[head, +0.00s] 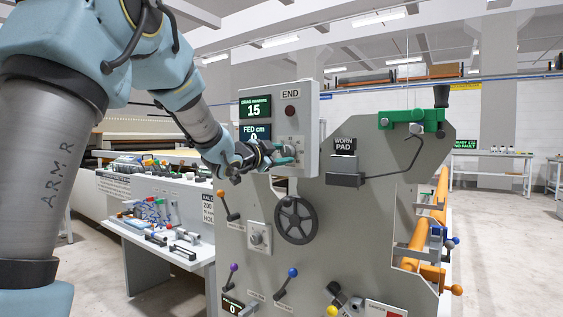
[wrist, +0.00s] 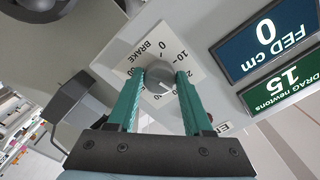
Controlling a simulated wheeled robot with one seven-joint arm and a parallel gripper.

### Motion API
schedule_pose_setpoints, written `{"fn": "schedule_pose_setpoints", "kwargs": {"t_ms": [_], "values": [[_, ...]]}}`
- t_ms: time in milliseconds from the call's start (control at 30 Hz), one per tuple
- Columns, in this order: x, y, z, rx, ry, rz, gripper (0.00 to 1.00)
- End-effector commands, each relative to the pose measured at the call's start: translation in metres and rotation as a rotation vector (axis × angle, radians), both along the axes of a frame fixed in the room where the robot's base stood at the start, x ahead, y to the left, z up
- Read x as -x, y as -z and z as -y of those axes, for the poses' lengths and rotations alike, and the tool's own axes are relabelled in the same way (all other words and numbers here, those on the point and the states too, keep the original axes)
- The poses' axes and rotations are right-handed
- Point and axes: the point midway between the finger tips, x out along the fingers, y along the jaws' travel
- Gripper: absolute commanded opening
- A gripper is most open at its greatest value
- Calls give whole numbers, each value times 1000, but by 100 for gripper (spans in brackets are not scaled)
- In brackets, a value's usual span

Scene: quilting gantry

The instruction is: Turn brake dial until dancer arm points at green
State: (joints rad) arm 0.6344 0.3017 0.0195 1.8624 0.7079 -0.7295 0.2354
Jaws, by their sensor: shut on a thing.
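The brake dial (wrist: 158,72) is a grey round knob on a white square scale plate (wrist: 143,45) marked BRAKE with numbers around it. My gripper (wrist: 158,82) is shut on the dial, with one green finger on either side of it. In the head view my gripper (head: 289,152) reaches the front of the grey END box (head: 291,108) and hides most of the dial. The drag display (head: 254,108) reads 15 newtons and the fed display (head: 254,132) reads 0 cm. I cannot pick out the dancer arm or its green mark with certainty.
A spoked black handwheel (head: 296,220) and an orange-knobbed lever (head: 228,207) are below my gripper on the grey machine panel. A WORN PAD box (head: 344,166) and a green bracket (head: 412,119) are to the right. A tool-covered bench (head: 160,235) stands left.

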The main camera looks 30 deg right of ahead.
Motion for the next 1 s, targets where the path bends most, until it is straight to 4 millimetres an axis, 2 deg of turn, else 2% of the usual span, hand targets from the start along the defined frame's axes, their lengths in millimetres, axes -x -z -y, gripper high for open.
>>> {"fn": "schedule_pose_setpoints", "kwargs": {"t_ms": [467, 500, 767, 1000], "values": [[0, 0, 0, -10, 1, 17, 0], [0, 0, 0, -10, 1, 17, 52], [0, 0, 0, -10, 1, 16, 81], [0, 0, 0, -9, 0, 17, 81]]}}
